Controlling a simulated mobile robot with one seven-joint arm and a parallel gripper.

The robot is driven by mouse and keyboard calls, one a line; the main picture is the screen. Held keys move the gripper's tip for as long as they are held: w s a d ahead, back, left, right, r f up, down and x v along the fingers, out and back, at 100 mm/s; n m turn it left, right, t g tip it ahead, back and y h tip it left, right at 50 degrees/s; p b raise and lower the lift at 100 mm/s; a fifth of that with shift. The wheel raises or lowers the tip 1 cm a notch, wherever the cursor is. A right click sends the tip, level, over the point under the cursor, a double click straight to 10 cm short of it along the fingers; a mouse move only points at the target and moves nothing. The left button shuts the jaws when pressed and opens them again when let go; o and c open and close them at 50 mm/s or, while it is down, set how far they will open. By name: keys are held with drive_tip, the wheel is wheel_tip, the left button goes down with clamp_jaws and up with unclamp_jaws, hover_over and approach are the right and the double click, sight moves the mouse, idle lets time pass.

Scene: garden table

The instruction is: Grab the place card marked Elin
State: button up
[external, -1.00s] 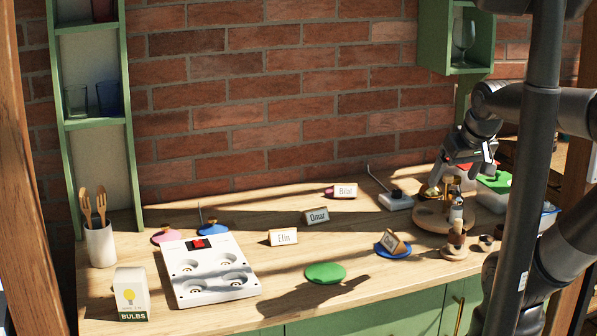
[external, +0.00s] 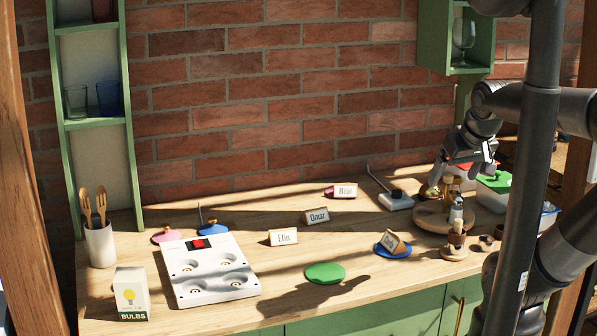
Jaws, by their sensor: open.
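The place card marked Elin (external: 283,237) is a small wooden block with a white face. It stands upright on the table, right of the white panel and behind the green disc. My gripper (external: 438,186) is at the right, over the round wooden stand, far from the Elin card. It is open, pointing down, and its fingertips are partly lost among the items on the stand. Other cards stand near: Omar (external: 317,216) behind and to the right, Bilal (external: 345,191) farther back, and a tilted card (external: 393,242) on a blue disc, its name hard to read.
A white panel with round hollows (external: 208,270) lies left of the Elin card. A green disc (external: 325,273) lies in front. A box of bulbs (external: 132,293) and a utensil cup (external: 101,245) stand at the left.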

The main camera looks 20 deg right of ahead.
drive_tip(key=shift+o, duration=0.4)
drive_tip(key=shift+w, duration=0.1)
drive_tip(key=m+g, duration=0.1)
drive_tip(key=g, duration=0.5)
hover_over(283, 230)
drive_tip(key=f, duration=1.7)
drive_tip(key=shift+d+f, duration=0.25)
drive_tip(key=shift+f, duration=0.05)
drive_tip(key=shift+w+a+f, duration=0.1)
drive_tip(key=shift+a+f, duration=0.05)
drive_tip(key=shift+f, duration=1.4)
drive_tip(key=shift+w+a+f, duration=0.1)
drive_tip(key=shift+f, duration=1.4)
drive_tip(key=c, duration=1.1)
